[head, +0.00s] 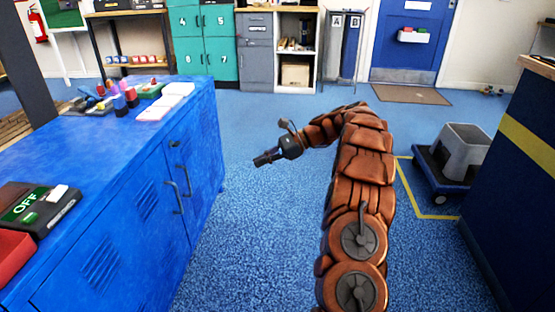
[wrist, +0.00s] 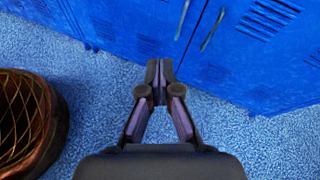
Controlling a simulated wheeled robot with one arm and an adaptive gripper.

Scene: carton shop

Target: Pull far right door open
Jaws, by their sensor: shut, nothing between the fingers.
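The far right door (head: 206,138) is the farthest door on the front of the blue cabinet (head: 90,170) in the head view. It looks shut, flush with the door beside it. Two upright dark bar handles (head: 184,178) sit close together near the seam between these doors. My gripper (head: 258,160) is in front of the cabinet, apart from the handles. In the wrist view its fingertips (wrist: 158,72) are together and empty, below the handles in the picture.
The blue carpet (head: 250,230) is clear in front of the cabinet. A dark counter (head: 510,180) bounds the right side. A grey bin (head: 462,148) stands on a blue dolly (head: 440,180) beside it. A control box (head: 35,208) and several small items lie on the cabinet top.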

